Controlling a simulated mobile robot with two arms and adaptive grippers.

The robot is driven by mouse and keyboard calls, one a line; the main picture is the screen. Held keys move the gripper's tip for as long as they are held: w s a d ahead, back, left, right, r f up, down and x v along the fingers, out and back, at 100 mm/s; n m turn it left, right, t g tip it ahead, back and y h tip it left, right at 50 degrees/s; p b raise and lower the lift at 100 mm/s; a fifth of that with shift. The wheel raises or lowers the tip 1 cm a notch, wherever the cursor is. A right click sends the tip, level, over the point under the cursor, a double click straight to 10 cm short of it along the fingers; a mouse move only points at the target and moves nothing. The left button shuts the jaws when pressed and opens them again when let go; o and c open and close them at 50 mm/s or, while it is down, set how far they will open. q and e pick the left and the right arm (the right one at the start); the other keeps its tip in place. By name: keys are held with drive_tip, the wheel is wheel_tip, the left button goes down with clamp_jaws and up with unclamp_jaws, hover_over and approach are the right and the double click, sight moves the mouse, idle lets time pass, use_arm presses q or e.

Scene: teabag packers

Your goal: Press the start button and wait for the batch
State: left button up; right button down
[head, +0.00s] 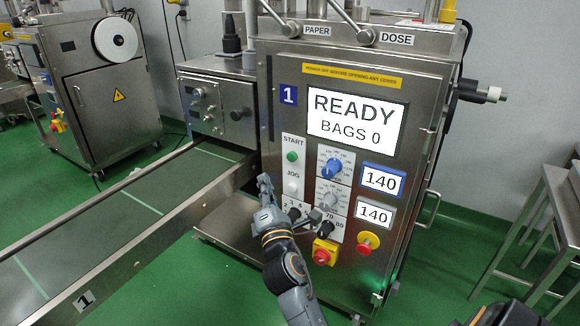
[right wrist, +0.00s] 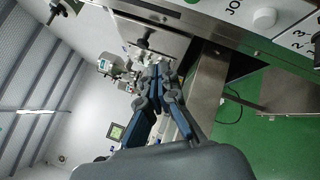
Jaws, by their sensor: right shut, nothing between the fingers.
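The green START button (head: 292,156) is on the front panel of machine 1, above the white JOG button (head: 291,187). The screen (head: 357,124) reads READY and BAGS 0. My right gripper (head: 265,184) is shut and empty, below and left of the START button and apart from it in the picture. In the right wrist view my shut fingers (right wrist: 158,72) point toward the machine's side, with the white JOG button (right wrist: 264,18) at upper right. My left gripper is not in view.
A conveyor (head: 140,215) runs from the lower left to the machine. Dials, 140 readouts (head: 382,181), a red-and-yellow switch (head: 324,252) and a red stop button (head: 367,243) share the panel. A steel table (head: 556,200) stands at right. Green floor lies between.

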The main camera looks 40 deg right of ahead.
sight(292, 157)
drive_tip(key=shift+d, duration=0.1)
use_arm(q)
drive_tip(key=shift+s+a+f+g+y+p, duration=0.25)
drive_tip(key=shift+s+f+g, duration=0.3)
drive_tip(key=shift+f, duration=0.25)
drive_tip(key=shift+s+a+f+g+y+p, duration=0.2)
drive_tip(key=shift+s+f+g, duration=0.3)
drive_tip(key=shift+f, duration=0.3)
use_arm(e)
drive_tip(key=shift+w+d, duration=0.55)
drive_tip(key=shift+d, duration=0.8)
drive_tip(key=shift+w+d, duration=0.6)
drive_tip(key=shift+d, duration=0.75)
drive_tip(key=shift+w+d, duration=0.55)
drive_tip(key=shift+d, duration=0.8)
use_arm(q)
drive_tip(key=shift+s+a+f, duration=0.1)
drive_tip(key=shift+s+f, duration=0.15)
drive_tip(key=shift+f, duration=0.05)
use_arm(e)
drive_tip(key=shift+w+d, duration=0.15)
drive_tip(key=shift+d, duration=0.2)
